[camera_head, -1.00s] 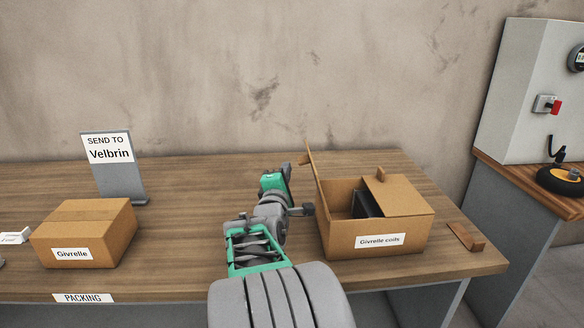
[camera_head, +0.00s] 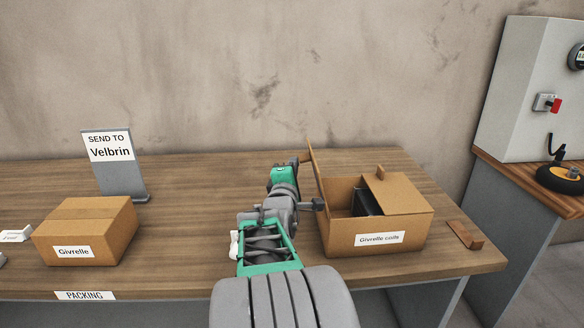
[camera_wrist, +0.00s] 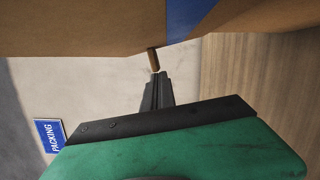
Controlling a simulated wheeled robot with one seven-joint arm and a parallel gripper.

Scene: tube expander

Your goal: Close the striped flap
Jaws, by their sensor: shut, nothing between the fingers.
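An open cardboard box labelled "Givrelle coils" (camera_head: 345,238) stands at the right of the table. Its left flap (camera_head: 315,170) stands up, nearly edge-on in the head view. In the wrist view, cardboard with a blue stripe (camera_wrist: 188,17) fills the top; this appears to be the striped flap. A small wooden tab (camera_wrist: 153,59) sticks out from it. My gripper (camera_wrist: 156,76) is shut and empty, its tips close to the tab; I cannot tell whether they touch. In the head view my gripper (camera_head: 296,163) is left of the upright flap.
The box's right flap (camera_head: 402,195) lies flat with its own tab (camera_head: 381,173), and a dark object (camera_head: 366,202) is inside. A wooden block (camera_head: 465,235) lies right of the box. A closed "Givrelle" box (camera_head: 85,230) and a "Velbrin" sign (camera_head: 112,165) stand left.

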